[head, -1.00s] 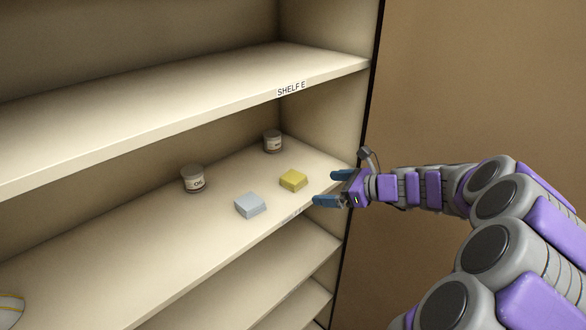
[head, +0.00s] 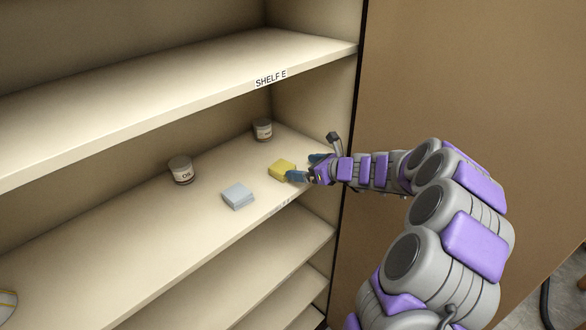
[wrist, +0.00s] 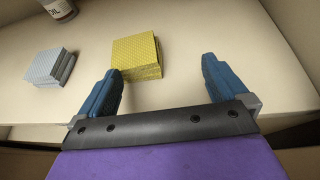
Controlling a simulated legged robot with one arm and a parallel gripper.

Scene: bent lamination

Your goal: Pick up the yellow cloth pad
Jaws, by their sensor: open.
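The yellow cloth pad (head: 281,170) lies on the shelf near its front edge, toward the right end. It also shows in the wrist view (wrist: 137,55), just beyond my left finger and left of the middle of the gap. My gripper (head: 303,168) is open and empty at the front right of the pad. In the wrist view its two blue fingers (wrist: 160,68) point toward the shelf, with the pad ahead of them rather than fully between them. Whether the left finger touches the pad cannot be told.
A grey-blue pad (head: 238,196) lies left of the yellow pad. A jar labelled OIL (head: 181,170) and another jar (head: 262,129) stand farther back. The upper shelf board (head: 200,99) hangs above. The right side wall (head: 310,110) is close to my gripper.

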